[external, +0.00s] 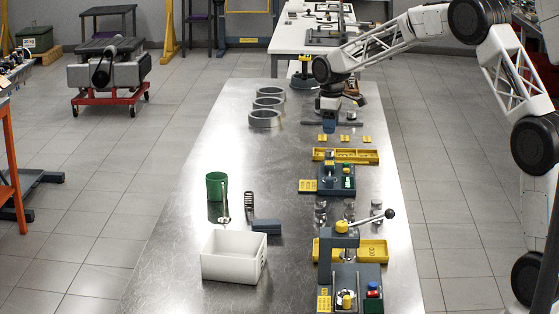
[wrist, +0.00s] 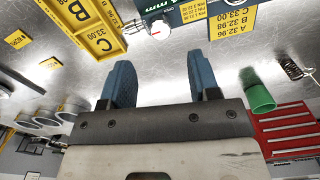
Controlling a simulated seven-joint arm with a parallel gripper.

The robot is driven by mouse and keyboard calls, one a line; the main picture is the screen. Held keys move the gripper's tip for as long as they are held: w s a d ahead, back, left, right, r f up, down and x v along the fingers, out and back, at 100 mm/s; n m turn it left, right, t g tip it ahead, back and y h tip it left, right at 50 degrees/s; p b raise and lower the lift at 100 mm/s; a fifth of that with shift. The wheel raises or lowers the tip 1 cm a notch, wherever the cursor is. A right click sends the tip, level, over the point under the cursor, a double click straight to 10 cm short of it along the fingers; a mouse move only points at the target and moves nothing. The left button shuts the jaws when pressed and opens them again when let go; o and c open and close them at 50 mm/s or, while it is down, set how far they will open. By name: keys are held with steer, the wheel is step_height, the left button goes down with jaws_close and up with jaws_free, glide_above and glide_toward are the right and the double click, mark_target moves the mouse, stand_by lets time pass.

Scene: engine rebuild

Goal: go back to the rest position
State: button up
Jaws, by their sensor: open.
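My gripper (external: 329,122) hangs over the far part of the steel bench, near several small yellow tags (external: 347,138), in the external view. In the wrist view my gripper (wrist: 162,65) shows two blue fingers spread wide apart, with only bench surface and background between them. Nothing is held. The exact height of the fingertips above the bench is hard to tell.
A yellow tray (external: 345,155) and a gauge station (external: 337,178) stand just nearer than my gripper. Three metal rings (external: 265,118) lie to its left. A green cup (external: 216,186), white bin (external: 233,256) and lever press (external: 345,270) stand toward the front. The bench's left middle is mostly clear.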

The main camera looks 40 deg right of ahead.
steer(key=shift+s+r, duration=0.1)
steer(key=shift+r, duration=0.05)
steer(key=s+a+r+m, duration=0.15)
steer(key=s+r, duration=0.25)
steer(key=s, duration=0.5)
steer(key=s+a+r+m+t, duration=0.15)
steer(key=s+r, duration=0.25)
steer(key=s, duration=0.4)
steer(key=s+a+r, duration=0.2)
steer(key=s+r, duration=0.2)
steer(key=s, duration=0.5)
steer(key=s+a+f+m, duration=0.1)
steer(key=s+f+m, duration=0.1)
steer(key=s, duration=1.4)
steer(key=s+a+f+m+t, duration=0.1)
steer(key=s+a+f+m, duration=0.1)
steer(key=s, duration=1.4)
steer(key=shift+f, duration=0.4)
